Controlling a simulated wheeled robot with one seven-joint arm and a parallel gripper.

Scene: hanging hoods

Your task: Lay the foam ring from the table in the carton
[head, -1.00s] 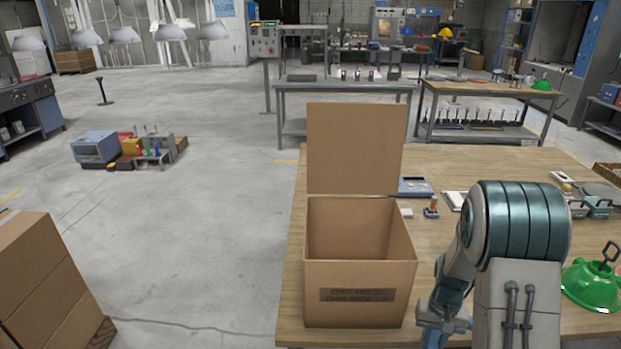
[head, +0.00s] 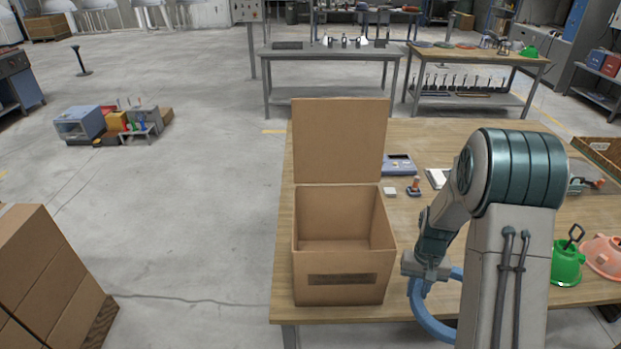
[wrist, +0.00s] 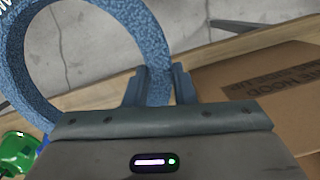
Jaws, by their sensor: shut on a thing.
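The blue foam ring (head: 431,322) hangs from my gripper (head: 424,287) at the table's front edge, just right of the carton. In the wrist view the speckled blue ring (wrist: 150,38) passes between the two fingers of my gripper (wrist: 158,84), which are shut on its rim. The open cardboard carton (head: 338,280) stands on the wooden table, its back flap (head: 339,140) upright. Its visible inside looks empty. The carton's printed side (wrist: 265,88) shows at the right of the wrist view. My arm hides part of the ring in the head view.
A green hood (head: 566,265) and a pink hood (head: 605,256) sit on the table (head: 450,150) at right. A blue-grey device (head: 398,165) and small parts lie behind the carton. Stacked boxes (head: 45,285) stand on the floor at left.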

